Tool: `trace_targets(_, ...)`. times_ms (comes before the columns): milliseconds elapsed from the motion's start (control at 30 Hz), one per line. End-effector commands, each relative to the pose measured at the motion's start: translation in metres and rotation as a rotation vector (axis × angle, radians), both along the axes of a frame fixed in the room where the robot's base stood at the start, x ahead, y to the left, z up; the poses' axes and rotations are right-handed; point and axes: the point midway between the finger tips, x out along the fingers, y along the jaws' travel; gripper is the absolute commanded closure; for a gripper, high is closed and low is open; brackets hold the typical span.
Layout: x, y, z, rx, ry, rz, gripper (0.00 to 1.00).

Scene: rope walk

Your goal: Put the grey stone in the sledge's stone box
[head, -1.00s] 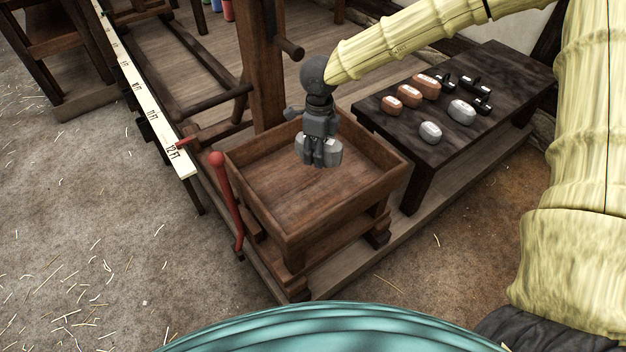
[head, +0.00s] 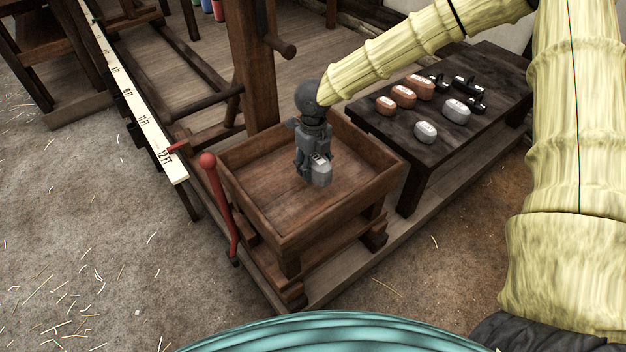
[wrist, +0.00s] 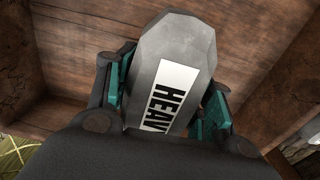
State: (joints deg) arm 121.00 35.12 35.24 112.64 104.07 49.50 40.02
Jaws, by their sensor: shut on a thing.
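The grey stone (head: 321,173) is between the fingers of my gripper (head: 315,172), over the open wooden stone box (head: 252,192). In the wrist view the grey stone (wrist: 178,55) fills the middle, with a white label reading "HEAV", the rest cut off. My gripper (wrist: 168,95) is shut on it, with teal pads at both sides. The box floor (wrist: 75,40) shows close behind the stone. I cannot tell whether the stone touches the floor. The box holds nothing else that I can see.
A dark bench (head: 400,150) at the right carries two more pale stones (head: 441,119), several brown stones (head: 404,96) and black weights (head: 468,85). A red-knobbed lever (head: 209,162) stands at the box's left. A white measuring rail (head: 140,112) runs along the left.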

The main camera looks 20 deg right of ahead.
Motion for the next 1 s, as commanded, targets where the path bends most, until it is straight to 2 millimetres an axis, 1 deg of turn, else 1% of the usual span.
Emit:
trace_targets(33,0.0,0.0,-0.008,0.0,0.0,0.0,1.0)
trace_targets(100,0.001,0.0,-0.014,0.0,-0.001,0.0,1.0)
trace_targets(267,0.001,0.0,-0.021,0.001,-0.002,0.001,1.0)
trace_targets(567,0.001,0.0,-0.052,0.001,-0.001,0.0,1.0)
trace_targets(1000,0.001,0.0,-0.056,0.001,-0.003,0.001,1.0)
